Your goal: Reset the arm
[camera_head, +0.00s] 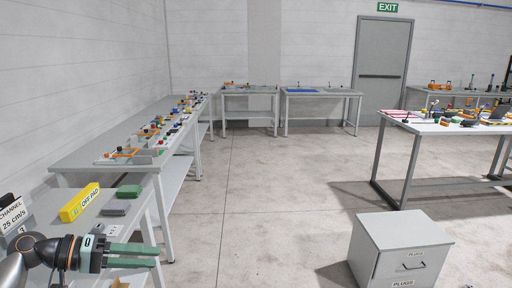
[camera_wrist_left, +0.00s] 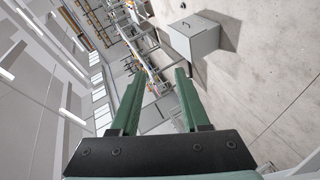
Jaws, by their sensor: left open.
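My left gripper (camera_head: 132,256) comes in at the lower left of the head view, its green fingers pointing right. It is beside the near end of a grey table (camera_head: 48,207). In the left wrist view the two green fingers of my left gripper (camera_wrist_left: 157,100) stand apart with nothing between them, so it is open and empty. My right gripper is in neither view.
A yellow block (camera_head: 80,203), a green block (camera_head: 130,191) and a dark block (camera_head: 114,211) lie on the near table. A grey cabinet (camera_head: 398,254) stands at the lower right. The floor between (camera_head: 265,200) is clear. Long tables line the left and back.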

